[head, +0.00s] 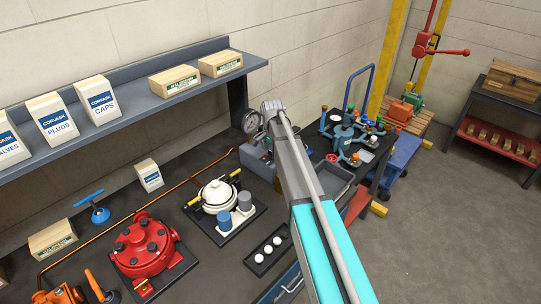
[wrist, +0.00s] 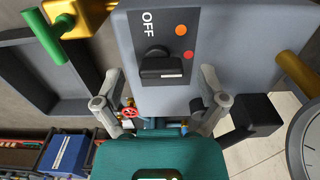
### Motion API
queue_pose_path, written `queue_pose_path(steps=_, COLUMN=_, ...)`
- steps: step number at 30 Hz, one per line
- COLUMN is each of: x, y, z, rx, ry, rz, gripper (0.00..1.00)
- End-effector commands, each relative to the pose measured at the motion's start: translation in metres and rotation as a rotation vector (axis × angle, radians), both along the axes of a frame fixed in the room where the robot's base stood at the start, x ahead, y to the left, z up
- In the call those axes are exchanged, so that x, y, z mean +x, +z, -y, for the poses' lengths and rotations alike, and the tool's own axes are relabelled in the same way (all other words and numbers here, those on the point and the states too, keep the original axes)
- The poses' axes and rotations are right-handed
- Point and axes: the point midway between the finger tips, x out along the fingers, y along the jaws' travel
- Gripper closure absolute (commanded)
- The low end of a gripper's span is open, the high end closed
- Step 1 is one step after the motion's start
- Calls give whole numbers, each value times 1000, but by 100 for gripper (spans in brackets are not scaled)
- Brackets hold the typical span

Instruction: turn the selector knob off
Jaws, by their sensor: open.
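The selector knob (wrist: 160,66) is black, on a dark plate of a grey box (wrist: 235,50) in the wrist view. Its bar lies across the picture, with a white mark on its right half. The word OFF (wrist: 148,23) is above the knob, and an orange dot and a red dot are above right. My gripper (wrist: 158,76) is open, one finger on each side of the knob in the picture; I see no contact and cannot tell the depth gap. In the head view my gripper (head: 271,106) is above the grey box (head: 257,162); the knob is hidden there.
A round gauge (wrist: 306,140) is right of the box, and a green-handled valve (wrist: 44,36) is upper left. In the head view, a red pump (head: 145,245), a white pot (head: 217,196) and a tray of white balls (head: 267,255) stand on the bench under the shelf (head: 130,105).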

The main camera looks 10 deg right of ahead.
Motion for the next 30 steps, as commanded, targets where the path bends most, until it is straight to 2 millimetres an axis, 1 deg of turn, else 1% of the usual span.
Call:
queue_pose_path(steps=2, x=0, y=-3, z=0, rx=0, ry=0, rz=0, gripper=9)
queue_pose_path(steps=12, x=0, y=-3, z=0, rx=0, ry=0, rz=0, gripper=9)
queue_pose_path(steps=13, x=0, y=-3, z=0, rx=0, ry=0, rz=0, gripper=10)
queue_pose_path(steps=17, x=0, y=-3, z=0, rx=0, ry=0, rz=0, gripper=35)
queue_pose_path(steps=18, x=0, y=-3, z=0, rx=0, ry=0, rz=0, gripper=42)
queue_pose_path(steps=20, x=0, y=-3, z=0, rx=0, ry=0, rz=0, gripper=53)
queue_pose_path(steps=21, x=0, y=-3, z=0, rx=0, ry=0, rz=0, gripper=61)
queue_pose_path(steps=23, x=0, y=-3, z=0, rx=0, ry=0, rz=0, gripper=72)
queue_pose_path(steps=24, x=0, y=-3, z=0, rx=-1, ry=0, rz=-1, gripper=79)
queue_pose_path(steps=26, x=0, y=-3, z=0, rx=-1, ry=0, rz=-1, gripper=90)
queue_pose_path(steps=27, x=-1, y=-3, z=-8, rx=0, ry=0, rz=-1, gripper=91)
queue_pose_path(steps=30, x=0, y=-3, z=-2, rx=2, ry=2, rz=-1, gripper=91)
